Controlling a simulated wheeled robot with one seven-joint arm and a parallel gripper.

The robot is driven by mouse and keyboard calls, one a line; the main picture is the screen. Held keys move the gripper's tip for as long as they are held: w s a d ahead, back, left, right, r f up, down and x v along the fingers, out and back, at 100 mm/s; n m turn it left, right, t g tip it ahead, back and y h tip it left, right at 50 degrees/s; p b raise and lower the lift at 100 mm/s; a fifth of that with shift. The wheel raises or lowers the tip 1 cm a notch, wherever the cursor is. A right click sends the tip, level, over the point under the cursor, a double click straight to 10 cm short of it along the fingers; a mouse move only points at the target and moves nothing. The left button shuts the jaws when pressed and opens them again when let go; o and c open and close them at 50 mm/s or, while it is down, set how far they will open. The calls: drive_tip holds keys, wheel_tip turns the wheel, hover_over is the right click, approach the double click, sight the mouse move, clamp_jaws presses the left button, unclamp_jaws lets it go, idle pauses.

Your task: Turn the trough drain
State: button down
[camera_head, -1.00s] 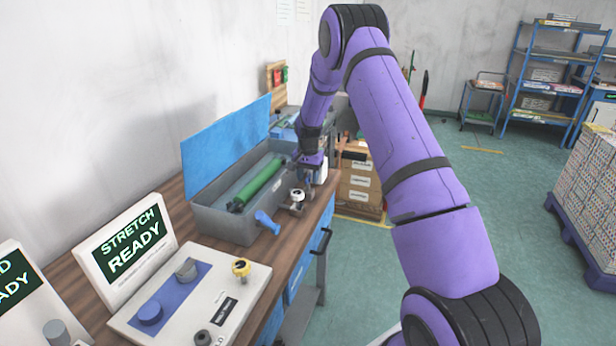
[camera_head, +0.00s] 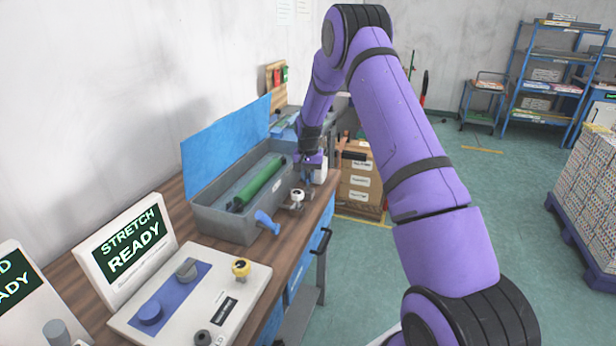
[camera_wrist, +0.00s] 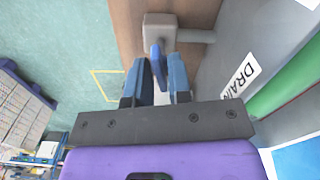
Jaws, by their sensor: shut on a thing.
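The trough (camera_head: 225,222) is a long grey box with an open blue lid, standing on the wooden bench. In the wrist view, a DRAIN label (camera_wrist: 238,76) marks its side wall (camera_wrist: 222,62). A short pipe joins that wall to the drain's grey block (camera_wrist: 160,22). The drain's blue lever (camera_wrist: 156,58) points from the block toward my gripper (camera_wrist: 161,76). My gripper is shut on the lever, with a finger on each side. In the head view my gripper (camera_head: 308,186) is at the trough's right end, and the lever is hard to make out there.
A green roller (camera_head: 262,180) lies in the trough. A second blue handle (camera_head: 267,222) sticks out at its near side. A control panel (camera_head: 240,292) and a STRETCH READY screen (camera_head: 128,240) are nearer. Cartons (camera_head: 362,185) stand beyond the bench edge.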

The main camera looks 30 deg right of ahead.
sight(308, 176)
drive_tip(key=n, duration=0.6)
drive_tip(key=shift+n, duration=0.3)
idle(0.4)
drive_tip(key=c, duration=1)
unclamp_jaws()
drive_tip(key=shift+c, duration=0.2)
wheel_tip(308, 176, up, 11)
drive_tip(key=shift+f, duration=0.1)
